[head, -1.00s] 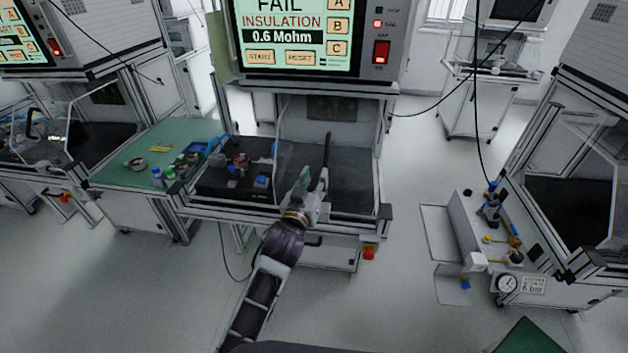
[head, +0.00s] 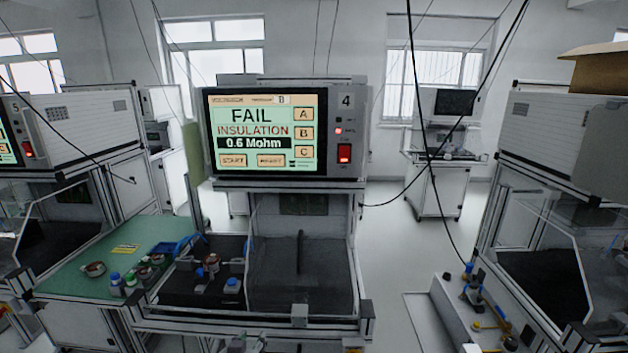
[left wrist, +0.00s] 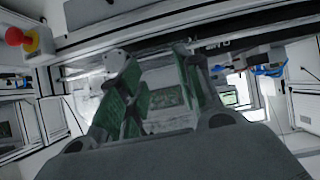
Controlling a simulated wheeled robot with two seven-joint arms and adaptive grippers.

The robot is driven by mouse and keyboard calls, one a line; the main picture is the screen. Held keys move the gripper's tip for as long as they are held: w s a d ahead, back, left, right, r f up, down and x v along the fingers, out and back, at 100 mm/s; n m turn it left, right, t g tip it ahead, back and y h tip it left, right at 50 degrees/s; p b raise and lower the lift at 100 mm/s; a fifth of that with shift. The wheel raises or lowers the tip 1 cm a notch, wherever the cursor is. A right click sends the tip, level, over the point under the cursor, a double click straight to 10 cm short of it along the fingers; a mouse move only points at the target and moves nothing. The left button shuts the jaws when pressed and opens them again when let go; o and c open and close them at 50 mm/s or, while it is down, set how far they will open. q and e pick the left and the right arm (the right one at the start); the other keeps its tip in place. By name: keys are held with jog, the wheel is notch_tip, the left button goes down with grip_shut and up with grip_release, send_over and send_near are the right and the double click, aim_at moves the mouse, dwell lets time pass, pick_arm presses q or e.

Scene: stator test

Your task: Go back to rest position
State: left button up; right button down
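My left gripper shows in the left wrist view (left wrist: 150,56). Its two green-padded fingers stand apart, with nothing seen held between them. In the head view the left arm no longer covers the test station; only a small dark part at the bottom edge may belong to it, and I cannot tell. My right gripper is in neither view. The tester (head: 283,137) stands at the centre of the head view. Its screen reads FAIL, INSULATION, 0.6 Mohm, and a red lamp is lit beside it. Below it is the station's dark test bay (head: 300,275).
A green side table (head: 75,275) with bottles and small parts stands left of the bay. A dark tray area with parts (head: 200,285) lies beside the bay. Another station (head: 545,260) stands at right. A red emergency button (left wrist: 15,37) is near the gripper's upper left in the wrist view.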

pick_arm(q)
jog(key=s+a+f+m+g, duration=0.1)
jog(key=s+a+f+g, duration=0.25)
jog(key=s, duration=0.65)
jog(key=s+a+f+m+g, duration=0.1)
jog(key=s+a+f+g, duration=0.3)
jog(key=s, duration=0.6)
notch_tip(320, 180, down, 34)
jog(key=s+g, duration=0.2)
jog(key=s, duration=0.1)
jog(key=s+a+f+g, duration=0.1)
jog(key=s+a+f, duration=0.2)
jog(key=s+f, duration=1.6)
jog(key=shift+s+a+f+y, duration=0.15)
jog(key=shift+s+f+y, duration=0.15)
jog(key=shift+s, duration=1)
dwell(0.6)
